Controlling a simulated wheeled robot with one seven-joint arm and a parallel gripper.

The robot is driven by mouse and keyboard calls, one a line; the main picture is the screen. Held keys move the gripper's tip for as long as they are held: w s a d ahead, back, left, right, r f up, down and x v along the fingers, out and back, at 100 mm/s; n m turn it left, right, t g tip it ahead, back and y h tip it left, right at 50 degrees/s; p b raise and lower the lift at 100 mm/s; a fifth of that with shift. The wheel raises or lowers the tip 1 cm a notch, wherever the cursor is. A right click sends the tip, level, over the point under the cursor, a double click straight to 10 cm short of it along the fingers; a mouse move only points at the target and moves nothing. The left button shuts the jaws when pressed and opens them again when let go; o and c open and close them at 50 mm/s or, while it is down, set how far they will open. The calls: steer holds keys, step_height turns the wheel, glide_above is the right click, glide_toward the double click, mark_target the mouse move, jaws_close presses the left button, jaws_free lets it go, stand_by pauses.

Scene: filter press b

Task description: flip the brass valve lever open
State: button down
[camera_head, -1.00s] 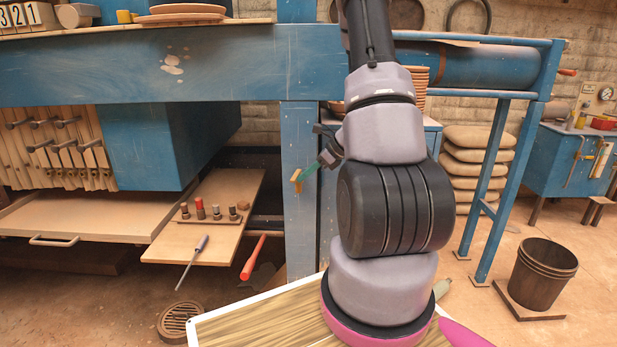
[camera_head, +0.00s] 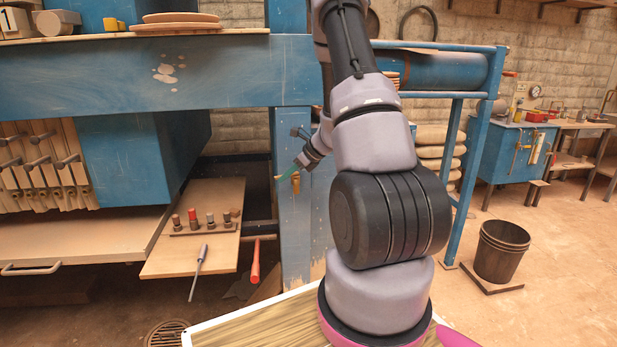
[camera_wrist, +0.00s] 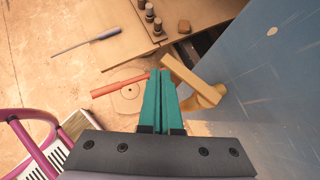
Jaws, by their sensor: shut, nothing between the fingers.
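The brass valve lever (camera_wrist: 190,73) is a flat tan-gold bar in the wrist view, sticking out from a rounded brass body (camera_wrist: 208,97) on the blue post. In the head view the brass valve (camera_head: 295,184) is small, on the front of the post and partly covered by my fingers. My gripper (camera_wrist: 160,72) has teal fingers that are shut together and empty. Its tips lie just left of the lever in the wrist view; whether they touch cannot be told. In the head view my gripper (camera_head: 284,177) is at the valve.
The blue post (camera_head: 291,230) stands right behind the valve. A red-handled bar (camera_head: 255,262) and a board (camera_head: 160,262) with several small pegs and a screwdriver (camera_head: 200,260) are lower left.

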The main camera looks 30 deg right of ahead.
steer(key=shift+d, duration=0.15)
steer(key=shift+w+d, duration=0.2)
steer(key=shift+d, duration=0.45)
steer(key=shift+s+d, duration=0.1)
